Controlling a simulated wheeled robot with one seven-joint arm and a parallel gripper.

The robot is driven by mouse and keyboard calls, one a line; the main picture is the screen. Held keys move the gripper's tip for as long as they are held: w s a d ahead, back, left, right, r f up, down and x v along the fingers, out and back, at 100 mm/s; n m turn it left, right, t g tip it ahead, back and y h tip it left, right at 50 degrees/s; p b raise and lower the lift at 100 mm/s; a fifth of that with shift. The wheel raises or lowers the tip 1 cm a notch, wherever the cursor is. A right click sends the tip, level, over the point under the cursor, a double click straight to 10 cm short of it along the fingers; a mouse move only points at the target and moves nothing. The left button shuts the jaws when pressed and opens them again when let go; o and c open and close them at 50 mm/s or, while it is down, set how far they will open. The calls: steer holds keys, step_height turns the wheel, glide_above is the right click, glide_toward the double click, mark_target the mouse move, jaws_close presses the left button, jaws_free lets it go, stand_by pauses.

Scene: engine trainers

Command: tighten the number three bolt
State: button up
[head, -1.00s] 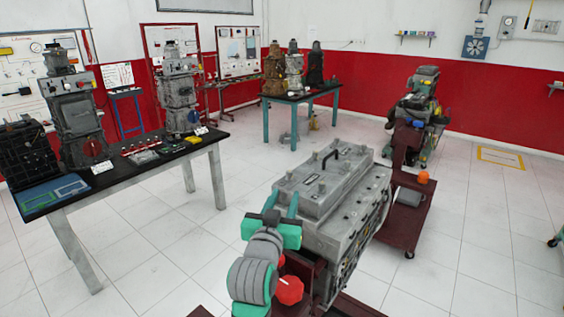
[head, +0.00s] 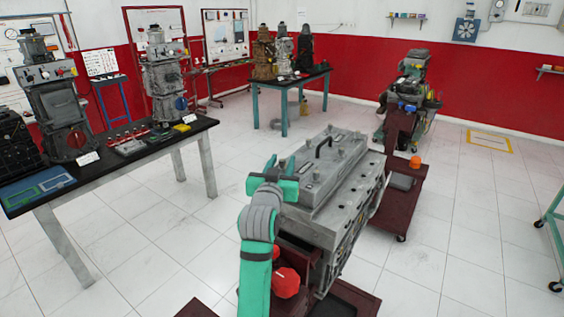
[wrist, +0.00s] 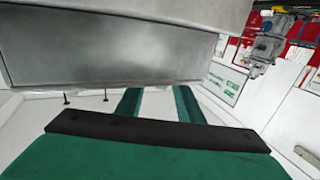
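Several upright bolts, such as one on the cover (head: 345,147), stick up from the top. No number is readable, so I cannot tell which bolt is number three. My gripper (head: 281,165) is at the left near end of the block, by the cover; contact cannot be told. In the wrist view its two green fingers (wrist: 157,104) stand apart with nothing between them. A broad grey metal surface (wrist: 110,45) fills the upper part there.
A black-topped table (head: 120,163) with engine models stands at the left. Another table (head: 290,80) stands at the back. An engine on a red stand (head: 408,95) is behind the block at the right. White floor (head: 470,220) is free at the right.

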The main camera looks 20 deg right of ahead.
steer(key=shift+w+d, duration=0.15)
steer(key=shift+w, duration=0.3)
jaws_close()
steer(key=shift+m+g+h, duration=0.3)
steer(key=shift+h, duration=0.1)
steer(key=shift+f+m+g+h, duration=0.1)
steer(key=shift+m+g+h, duration=2.05)
steer(key=shift+h, duration=0.25)
